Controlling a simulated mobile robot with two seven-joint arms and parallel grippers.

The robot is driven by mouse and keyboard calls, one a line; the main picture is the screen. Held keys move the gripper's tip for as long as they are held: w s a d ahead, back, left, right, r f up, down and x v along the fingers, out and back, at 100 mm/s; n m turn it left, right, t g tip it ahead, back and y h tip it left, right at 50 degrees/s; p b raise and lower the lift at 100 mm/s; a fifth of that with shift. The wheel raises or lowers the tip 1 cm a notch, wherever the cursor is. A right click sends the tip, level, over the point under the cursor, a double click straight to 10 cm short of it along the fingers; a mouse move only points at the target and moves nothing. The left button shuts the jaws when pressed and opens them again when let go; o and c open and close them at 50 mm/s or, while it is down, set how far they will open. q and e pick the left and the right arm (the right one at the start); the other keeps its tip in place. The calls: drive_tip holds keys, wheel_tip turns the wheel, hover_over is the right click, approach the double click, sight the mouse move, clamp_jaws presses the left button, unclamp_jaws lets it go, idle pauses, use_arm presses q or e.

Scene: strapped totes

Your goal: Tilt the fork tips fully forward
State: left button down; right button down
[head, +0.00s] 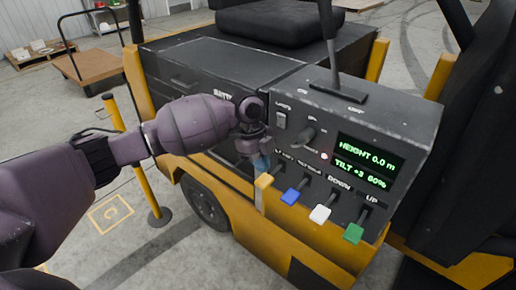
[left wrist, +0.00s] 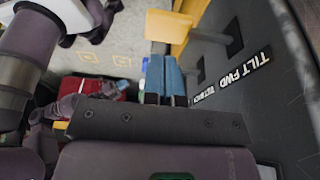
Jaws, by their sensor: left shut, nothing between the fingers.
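The dark control panel (head: 392,120) has a row of levers with coloured knobs. The yellow knob (head: 264,181) is at the left end; in the left wrist view the yellow lever (left wrist: 168,27) stands beside a "TILT FWD" label (left wrist: 245,72). My left gripper (head: 261,163) is shut and empty, its blue fingertips just above the yellow knob. Its fingers also show in the left wrist view (left wrist: 165,72), close to the lever; I cannot tell whether they touch. The display (head: 366,163) reads "HEIGHT 0.0 m" and "TILT +3 80%". My right gripper is not in view.
The blue (head: 290,197), white (head: 320,214) and green (head: 353,233) knobs stand to the right of the yellow one. A key switch (head: 303,135) and a tall black lever (head: 328,45) are above. A yellow post (head: 135,160) stands on the floor at left.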

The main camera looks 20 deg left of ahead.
sight(263, 181)
use_arm(q)
drive_tip(key=shift+f, duration=1.65)
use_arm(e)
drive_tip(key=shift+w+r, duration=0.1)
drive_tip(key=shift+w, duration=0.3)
use_arm(q)
drive_tip(key=shift+a, duration=0.1)
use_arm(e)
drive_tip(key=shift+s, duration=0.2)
